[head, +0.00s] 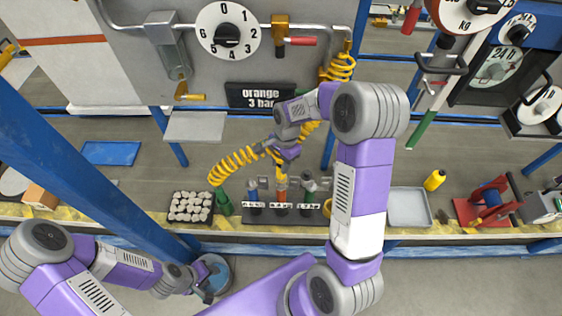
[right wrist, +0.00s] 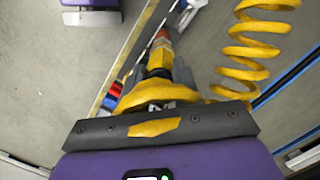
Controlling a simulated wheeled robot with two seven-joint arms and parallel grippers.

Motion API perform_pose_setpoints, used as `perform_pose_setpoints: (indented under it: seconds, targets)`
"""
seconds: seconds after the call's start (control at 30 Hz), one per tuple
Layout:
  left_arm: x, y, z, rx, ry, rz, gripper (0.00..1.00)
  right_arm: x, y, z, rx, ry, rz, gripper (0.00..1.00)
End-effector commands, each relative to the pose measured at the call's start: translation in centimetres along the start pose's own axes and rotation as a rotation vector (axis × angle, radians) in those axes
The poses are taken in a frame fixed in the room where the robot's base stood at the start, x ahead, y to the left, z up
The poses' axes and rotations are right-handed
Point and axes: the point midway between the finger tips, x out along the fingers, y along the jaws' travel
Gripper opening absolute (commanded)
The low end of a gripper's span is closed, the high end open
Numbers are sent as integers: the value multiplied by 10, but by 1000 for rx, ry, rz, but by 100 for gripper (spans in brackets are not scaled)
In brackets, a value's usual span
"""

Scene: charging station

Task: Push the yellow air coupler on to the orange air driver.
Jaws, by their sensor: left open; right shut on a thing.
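The yellow air coupler (head: 280,172) hangs below my right gripper (head: 279,153) at the end of a coiled yellow hose. In the right wrist view the coupler (right wrist: 159,62) points away from the jaws, which are shut on its yellow body. The orange air driver (head: 281,189) stands upright in the middle of a dark rack, directly below the coupler. In the right wrist view the orange tip of the driver (right wrist: 162,38) is in line with the coupler's end; I cannot tell whether they touch. My left gripper (head: 207,291) is open and empty, low at the left.
Two other drivers stand in the rack (head: 268,222), one bluish (head: 253,191) and one grey (head: 308,187). The coiled yellow hose (head: 232,164) loops to the left. A green bottle (head: 224,204) stands left of the rack, and a grey tray (head: 409,206) lies to the right.

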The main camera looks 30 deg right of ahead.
Motion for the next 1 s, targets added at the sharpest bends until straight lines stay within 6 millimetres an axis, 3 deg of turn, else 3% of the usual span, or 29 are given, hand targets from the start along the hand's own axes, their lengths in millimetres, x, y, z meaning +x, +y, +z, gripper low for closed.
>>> perform_pose_setpoints:
  seconds: [0.9, 0.93, 1.0]
  targets:
    - [16, -6, -1, 0, 0, 0, 43, 24, 0, -4, 0, 0, 0, 0]
    - [16, -6, -1, 0, 0, 0, 43, 24, 0, -4, 0, 0, -1, 34]
    - [15, -6, -1, 0, 0, 0, 43, 23, 0, -3, 0, 0, -1, 45]
